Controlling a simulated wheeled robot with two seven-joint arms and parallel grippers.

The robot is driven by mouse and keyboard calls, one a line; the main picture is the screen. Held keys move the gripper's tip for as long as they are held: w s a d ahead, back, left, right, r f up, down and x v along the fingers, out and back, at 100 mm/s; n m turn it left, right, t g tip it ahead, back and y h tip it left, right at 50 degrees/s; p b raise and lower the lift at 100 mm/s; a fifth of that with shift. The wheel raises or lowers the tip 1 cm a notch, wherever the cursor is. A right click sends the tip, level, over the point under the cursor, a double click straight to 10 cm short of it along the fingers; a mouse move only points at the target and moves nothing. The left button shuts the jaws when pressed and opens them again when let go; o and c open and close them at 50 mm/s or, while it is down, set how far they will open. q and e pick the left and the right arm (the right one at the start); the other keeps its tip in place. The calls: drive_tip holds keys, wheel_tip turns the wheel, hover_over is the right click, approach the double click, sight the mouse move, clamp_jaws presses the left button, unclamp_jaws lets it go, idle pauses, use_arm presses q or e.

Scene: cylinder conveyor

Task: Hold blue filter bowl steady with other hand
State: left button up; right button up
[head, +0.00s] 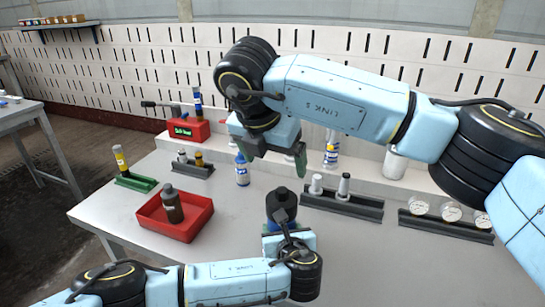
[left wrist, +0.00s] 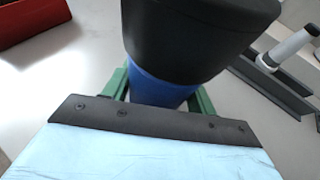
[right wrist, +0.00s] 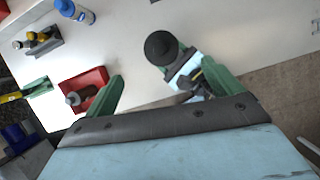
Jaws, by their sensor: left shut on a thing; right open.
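The blue filter bowl (left wrist: 160,90) sits under a wide black cap (left wrist: 195,40) and stands upright in the left wrist view. My left gripper (left wrist: 158,98) is shut on the blue bowl, a green finger on each side of it. In the head view the black cap (head: 281,203) shows at the front middle of the table, with my left gripper (head: 287,232) around its lower part. My right gripper (head: 278,158) is open and empty, above the table behind the filter. In the right wrist view the cap (right wrist: 160,47) shows between the spread fingers, apart from them.
A red tray (head: 205,222) with a dark bottle (head: 173,205) lies to the left. A blue-capped bottle (head: 242,170) stands behind. Grey racks with white-topped parts (head: 343,187) and gauges (head: 451,211) are to the right. The table between is clear.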

sight(282, 189)
drive_tip(key=x, duration=1.1)
drive_tip(key=shift+f, duration=0.3)
drive_tip(key=c, duration=1.1)
drive_tip(key=o, duration=0.9)
drive_tip(key=shift+o, duration=0.2)
drive_tip(key=shift+r, duration=1.3)
drive_tip(key=shift+f, duration=0.1)
